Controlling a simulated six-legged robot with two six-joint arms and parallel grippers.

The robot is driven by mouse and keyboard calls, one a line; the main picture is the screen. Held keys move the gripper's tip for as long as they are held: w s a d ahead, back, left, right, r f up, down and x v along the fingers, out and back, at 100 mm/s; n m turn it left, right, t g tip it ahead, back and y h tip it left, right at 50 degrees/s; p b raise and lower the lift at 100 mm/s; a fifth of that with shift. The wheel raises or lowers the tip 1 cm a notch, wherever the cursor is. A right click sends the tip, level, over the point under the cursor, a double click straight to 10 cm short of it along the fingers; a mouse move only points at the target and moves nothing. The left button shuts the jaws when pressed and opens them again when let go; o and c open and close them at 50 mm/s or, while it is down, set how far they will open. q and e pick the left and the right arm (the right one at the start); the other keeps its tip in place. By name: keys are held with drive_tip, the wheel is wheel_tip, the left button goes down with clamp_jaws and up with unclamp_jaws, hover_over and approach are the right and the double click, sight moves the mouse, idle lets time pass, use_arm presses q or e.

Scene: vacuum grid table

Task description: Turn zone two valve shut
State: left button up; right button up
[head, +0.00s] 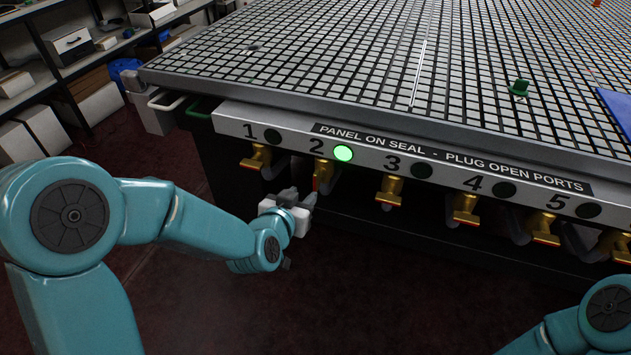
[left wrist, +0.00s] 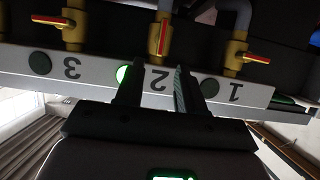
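The zone two valve (head: 322,174) is a brass valve with a red-edged handle, under the number 2 on the table's front panel. In the left wrist view, which is upside down, its handle (left wrist: 163,38) stands along its pipe, while the handles of valve one (left wrist: 257,58) and valve three (left wrist: 50,24) lie crosswise. The lamp beside the 2 (head: 343,153) is lit green. My left gripper (head: 299,195) is open and empty, just in front of and slightly left of valve two. Its fingers (left wrist: 156,78) point toward the valve, apparently apart from it. My right gripper is out of view.
Brass valve one (head: 256,158), valve three (head: 389,190) and valve four (head: 465,209) flank the row, with unlit lamps. The gridded table top (head: 330,75) overhangs them. Floor in front is clear. A small green piece (head: 519,88) sits on the grid.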

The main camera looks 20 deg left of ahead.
sight(315, 181)
use_arm(q)
drive_tip(key=b+x, duration=0.1)
drive_tip(key=x, duration=1)
drive_tip(key=shift+w+f, duration=0.25)
drive_tip(key=shift+w, duration=0.1)
clamp_jaws()
